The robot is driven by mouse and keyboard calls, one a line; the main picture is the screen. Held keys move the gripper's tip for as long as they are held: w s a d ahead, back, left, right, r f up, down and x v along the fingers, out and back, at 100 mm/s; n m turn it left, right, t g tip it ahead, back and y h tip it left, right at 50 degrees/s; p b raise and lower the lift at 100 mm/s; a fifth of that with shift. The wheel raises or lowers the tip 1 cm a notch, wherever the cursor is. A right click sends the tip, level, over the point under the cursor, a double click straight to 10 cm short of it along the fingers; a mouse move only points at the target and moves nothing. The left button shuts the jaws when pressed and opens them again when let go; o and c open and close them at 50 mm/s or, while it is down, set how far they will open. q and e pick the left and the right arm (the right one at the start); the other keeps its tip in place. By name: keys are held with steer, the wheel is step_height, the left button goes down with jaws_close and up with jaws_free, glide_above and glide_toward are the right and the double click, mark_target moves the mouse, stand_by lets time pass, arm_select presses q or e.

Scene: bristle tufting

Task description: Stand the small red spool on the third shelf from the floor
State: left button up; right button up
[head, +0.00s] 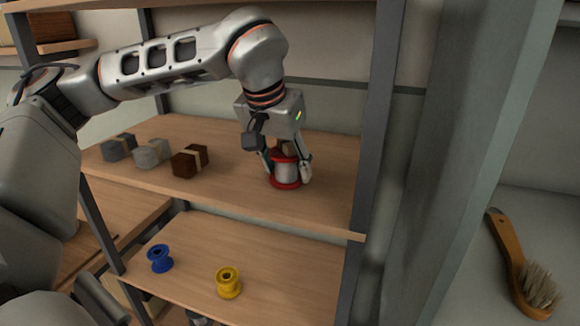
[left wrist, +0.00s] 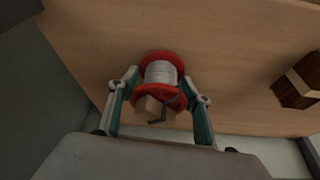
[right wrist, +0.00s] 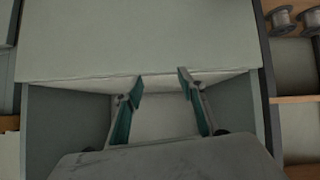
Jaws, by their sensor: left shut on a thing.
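A red spool (head: 286,170) with a pale winding is upright at the right part of the upper wooden shelf (head: 235,200). My left gripper (head: 284,165) is shut on it from above, one finger on each side. Its lower rim is at the board; I cannot tell whether it touches. In the left wrist view the spool (left wrist: 161,72) sits between the fingertips, with a tan block-like piece (left wrist: 154,107) at its near end. My right gripper (right wrist: 155,85) is open and empty in the right wrist view. The floor is hidden, so the shelf's number cannot be counted.
Grey (head: 120,147), light grey (head: 152,153) and brown (head: 190,160) bundles stand left on the same shelf. A blue spool (head: 160,258) and a yellow spool (head: 228,282) stand on the shelf below. A dark upright (head: 366,150) borders the right side.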

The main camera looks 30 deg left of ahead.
arm_select(q)
steer(key=shift+s+a, duration=0.1)
steer(key=o, duration=1.1)
steer(key=shift+f, duration=0.1)
steer(key=shift+o, duration=0.2)
arm_select(e)
steer(key=shift+w+a+r, duration=0.15)
steer(key=shift+r, duration=0.05)
steer(key=shift+f, duration=0.15)
arm_select(q)
steer(key=shift+r, duration=0.3)
steer(key=s, duration=0.3)
steer(key=s+d+b, duration=0.1)
steer(key=s, duration=0.3)
steer(key=s+b, duration=0.1)
steer(key=s, duration=0.3)
steer(key=shift+d+r, duration=0.15)
steer(key=shift+r, duration=0.25)
steer(key=shift+s, duration=0.7)
arm_select(e)
steer(key=shift+w+a+y, duration=0.3)
steer(key=shift+a, duration=0.35)
steer(key=shift+f, duration=0.1)
